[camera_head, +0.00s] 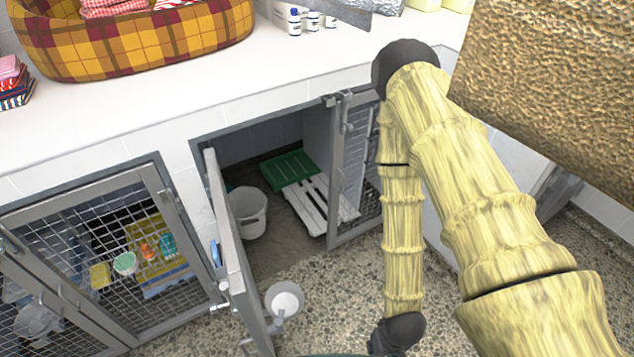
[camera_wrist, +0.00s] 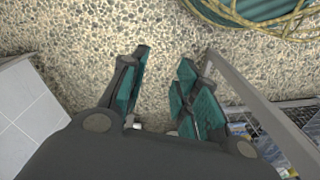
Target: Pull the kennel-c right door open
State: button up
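In the head view, a kennel under the white counter has a grey-framed left door (camera_head: 235,250) swung out toward me. Its grey mesh right door (camera_head: 352,170) stands across the right part of the opening, partly hidden by my arm, with a latch near its top. I see no label showing which kennel is kennel-c. In the wrist view, my gripper (camera_wrist: 164,62) is open and empty above the speckled floor, its teal-padded fingers apart. A grey metal door frame (camera_wrist: 255,110) with mesh lies to its right, apart from the fingers. The gripper itself is not clear in the head view.
Inside the kennel are a white bucket (camera_head: 249,212), a green slatted board (camera_head: 288,166) and a white slatted one (camera_head: 305,205). Another mesh-doored kennel (camera_head: 105,260) is at left. A teal object with yellow rope (camera_wrist: 262,12) and white tiles (camera_wrist: 30,115) flank the floor.

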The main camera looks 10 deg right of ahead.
jog(key=w+a+f+t+y+b, duration=0.1)
jog(key=w+f+t+b, duration=0.1)
jog(key=w+f+b, duration=0.3)
jog(key=w+a+f+t+b, duration=0.1)
jog(key=w+f+b, duration=0.15)
jog(key=w, duration=0.55)
jog(key=n+t+y+b, duration=0.15)
jog(key=t+b, duration=1.25)
jog(key=b, duration=1.4)
send_near(343, 181)
jog(key=shift+n, duration=0.35)
jog(key=w+b, duration=0.1)
jog(key=w, duration=0.2)
jog(key=w+a+b, duration=0.1)
jog(key=w, duration=0.5)
jog(key=shift+a+f+b, duration=0.15)
jog(key=shift+b, duration=0.25)
jog(key=shift+w+a, duration=0.1)
jog(key=shift+w, duration=0.65)
grip_shut()
